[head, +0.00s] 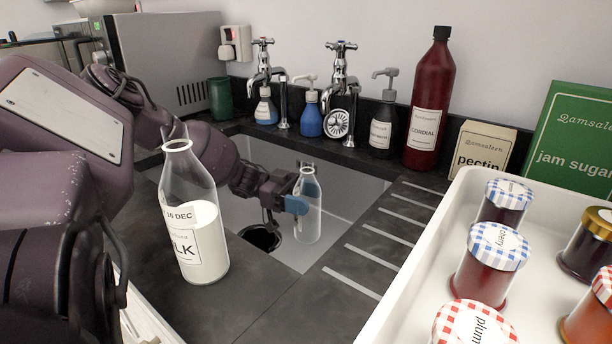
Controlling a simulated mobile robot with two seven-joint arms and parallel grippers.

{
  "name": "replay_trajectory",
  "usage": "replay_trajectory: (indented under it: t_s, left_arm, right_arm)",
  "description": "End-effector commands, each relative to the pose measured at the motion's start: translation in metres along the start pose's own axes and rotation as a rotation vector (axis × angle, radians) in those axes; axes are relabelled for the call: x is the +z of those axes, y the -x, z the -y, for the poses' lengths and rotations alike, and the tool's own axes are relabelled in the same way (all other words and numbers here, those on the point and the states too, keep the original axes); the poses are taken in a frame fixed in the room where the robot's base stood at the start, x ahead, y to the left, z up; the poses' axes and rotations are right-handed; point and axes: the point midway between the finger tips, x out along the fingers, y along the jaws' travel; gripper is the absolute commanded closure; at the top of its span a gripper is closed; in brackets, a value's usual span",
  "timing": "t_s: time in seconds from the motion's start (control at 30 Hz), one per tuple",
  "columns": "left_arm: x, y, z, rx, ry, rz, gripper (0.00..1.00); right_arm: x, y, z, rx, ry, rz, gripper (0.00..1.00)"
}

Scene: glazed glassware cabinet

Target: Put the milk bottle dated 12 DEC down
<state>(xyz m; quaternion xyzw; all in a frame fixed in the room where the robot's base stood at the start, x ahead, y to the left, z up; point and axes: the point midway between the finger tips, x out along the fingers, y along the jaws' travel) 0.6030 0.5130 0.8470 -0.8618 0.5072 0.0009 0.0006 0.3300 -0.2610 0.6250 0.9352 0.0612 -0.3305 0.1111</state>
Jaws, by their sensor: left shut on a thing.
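My left gripper (299,203) is shut on a clear glass bottle (309,221), which looks empty. It holds the bottle roughly upright over the sink (345,190). No date shows on the held bottle from this side, so I cannot tell whether it is the one dated 12 DEC. Another milk bottle (207,245), about half full, stands on the dark counter at the near left. Its label shows "DEC" with a date that looks like 15 or 16. My right gripper is not in view.
The grooved drainer (365,262) right of the sink is clear. A white tray (393,303) of jam jars stands at the right. Taps (341,80), soap bottles, a red cordial bottle (430,105) and a pectin box (480,148) line the back.

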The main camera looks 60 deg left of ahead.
Motion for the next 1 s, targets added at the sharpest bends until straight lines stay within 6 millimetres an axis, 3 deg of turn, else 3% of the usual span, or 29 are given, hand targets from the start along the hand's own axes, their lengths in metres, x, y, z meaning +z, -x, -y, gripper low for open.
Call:
replay_trajectory:
  t_s: [0.3, 0.33, 0.5, 0.77, 0.97, 1.0]
  left_arm:
    - [0.003, 0.000, 0.001, 0.001, -0.004, -0.002, 0.83]
    - [0.004, 0.000, 0.000, 0.000, -0.001, 0.000, 0.32]
    - [0.004, 0.000, 0.000, 0.000, -0.001, 0.000, 0.10]
    - [0.004, 0.000, 0.000, 0.000, -0.001, 0.001, 0.10]
    - [-0.009, 0.000, 0.000, 0.002, -0.002, 0.002, 0.10]
    - [-0.010, 0.008, 0.000, -0.002, -0.003, 0.000, 0.10]
  right_arm:
    - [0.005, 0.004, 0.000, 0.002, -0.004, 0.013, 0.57]
    - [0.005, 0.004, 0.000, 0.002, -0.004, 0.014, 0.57]
    - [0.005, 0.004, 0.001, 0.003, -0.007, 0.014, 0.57]
    - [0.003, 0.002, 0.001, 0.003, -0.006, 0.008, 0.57]
    - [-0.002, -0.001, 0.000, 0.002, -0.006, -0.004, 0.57]
    - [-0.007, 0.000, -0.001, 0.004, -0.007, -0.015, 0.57]
